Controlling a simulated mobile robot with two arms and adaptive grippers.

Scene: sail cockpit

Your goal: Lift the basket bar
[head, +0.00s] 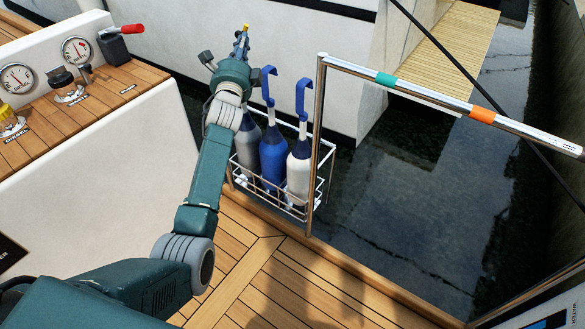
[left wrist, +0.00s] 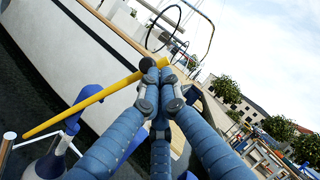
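A wire basket (head: 300,212) at the deck edge holds a grey, a blue (head: 273,157) and a white fender (head: 299,172), with blue straps on the last two. A yellow bar shows in the left wrist view (left wrist: 80,105), slanting from lower left up to the fingertips; a little yellow also shows above the gripper in the head view. My left gripper (left wrist: 160,72) has its fingers drawn together around the bar near its upper end. In the head view the left gripper (head: 242,48) is raised above and left of the fenders. My right gripper is out of view.
A steel rail (head: 318,110) with green and orange bands stands at the basket's right corner and runs out rightward. Gauges and a red-handled lever (head: 121,30) sit on the wooden console at left. Dark water and a white hull lie beyond the deck.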

